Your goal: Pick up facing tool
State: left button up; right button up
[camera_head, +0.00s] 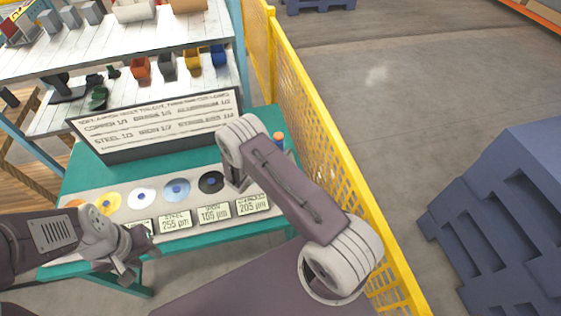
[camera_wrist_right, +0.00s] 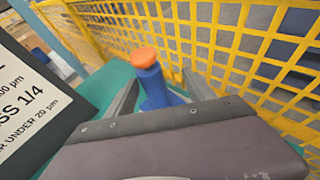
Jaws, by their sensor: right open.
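The facing tool, a blue handle with an orange cap (camera_wrist_right: 150,82), stands at the far right corner of the green table. In the head view its orange top (camera_head: 278,137) shows just past my right forearm. In the right wrist view my right gripper (camera_wrist_right: 164,92) is open, with one finger on each side of the blue handle; whether they touch it I cannot tell. In the head view my arm hides this gripper. My left gripper (camera_head: 138,258) is open and empty, over the near left edge of the table.
A yellow mesh fence (camera_head: 315,135) runs close along the table's right side. A tilted sign board (camera_head: 155,125) stands at the table's back. Coloured discs (camera_head: 178,188) and small value labels (camera_head: 213,214) lie on the table. Shelves with bins stand behind.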

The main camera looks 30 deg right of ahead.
aim_at(280, 147)
jog(key=x, duration=0.2)
jog(key=p+x, duration=0.1)
jog(key=x, duration=0.1)
jog(key=shift+w+f+p, duration=0.25)
jog(key=shift+f+p, duration=0.05)
jog(key=shift+f, duration=0.1)
jog(key=shift+w+d, duration=0.15)
jog(key=shift+d, duration=0.1)
jog(key=shift+d+f, duration=0.1)
jog(key=shift+d, duration=0.2)
jog(key=shift+c, duration=0.5)
jog(key=c, duration=0.5)
grip_shut()
pick_arm(q)
jog(key=shift+w+a+r, duration=0.1)
jog(key=shift+w+r, duration=0.4)
jog(key=shift+r, duration=0.3)
